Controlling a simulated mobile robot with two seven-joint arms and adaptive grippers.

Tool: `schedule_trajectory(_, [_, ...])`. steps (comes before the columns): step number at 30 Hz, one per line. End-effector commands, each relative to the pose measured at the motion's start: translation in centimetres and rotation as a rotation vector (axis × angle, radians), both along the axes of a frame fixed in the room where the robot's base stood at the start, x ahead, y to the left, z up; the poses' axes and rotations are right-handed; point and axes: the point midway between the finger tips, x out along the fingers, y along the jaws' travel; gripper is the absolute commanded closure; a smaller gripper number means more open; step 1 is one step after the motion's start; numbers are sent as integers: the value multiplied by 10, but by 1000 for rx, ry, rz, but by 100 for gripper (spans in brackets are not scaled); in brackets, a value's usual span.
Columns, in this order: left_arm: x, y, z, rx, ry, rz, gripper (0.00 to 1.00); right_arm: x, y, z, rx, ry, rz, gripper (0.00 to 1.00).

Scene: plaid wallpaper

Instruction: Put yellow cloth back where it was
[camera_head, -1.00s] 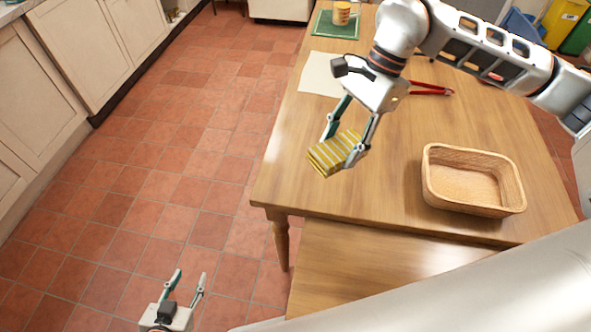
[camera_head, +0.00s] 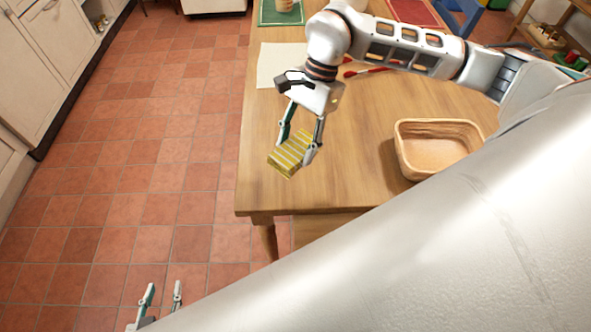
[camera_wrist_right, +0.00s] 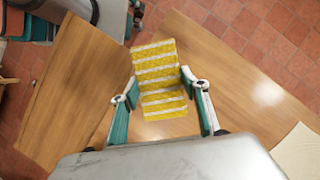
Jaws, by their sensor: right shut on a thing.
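The yellow cloth (camera_head: 290,153), folded with white stripes, is held between the fingers of my right gripper (camera_head: 300,140) above the left part of the wooden table (camera_head: 360,160). In the right wrist view the cloth (camera_wrist_right: 158,85) sits between both fingers of the right gripper (camera_wrist_right: 162,92), with wooden tabletop behind it. My left gripper (camera_head: 160,297) is at the bottom left over the floor, its fingers apart and empty; its base is cut off by the frame edge.
A wicker basket (camera_head: 400,150) stands on the table to the right. A pale sheet (camera_head: 270,66), red-handled tool (camera_head: 365,70) and green mat (camera_head: 270,12) with a mug (camera_head: 284,5) lie further back. My own pale arm link covers the lower right.

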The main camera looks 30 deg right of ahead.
Motion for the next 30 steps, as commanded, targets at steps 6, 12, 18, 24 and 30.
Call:
schedule_trajectory(6, [0, 0, 2, 0, 0, 0, 62, -1, 1, -47, 1, 3, 0, 75])
schedule_trajectory(12, [0, 0, 2, 1, 0, -1, 62, 0, 0, -64, 1, -1, 1, 75])
schedule_trajectory(18, [1, 0, 3, 1, -1, 0, 62, -1, 1, -83, 1, 3, -1, 75])
schedule_trajectory(24, [1, 0, 4, 1, -2, 0, 62, 0, 0, -107, 1, 0, 0, 75])
schedule_trajectory(30, [2, 0, 4, 0, -3, 0, 62, 0, 0, -107, 0, -1, 1, 75])
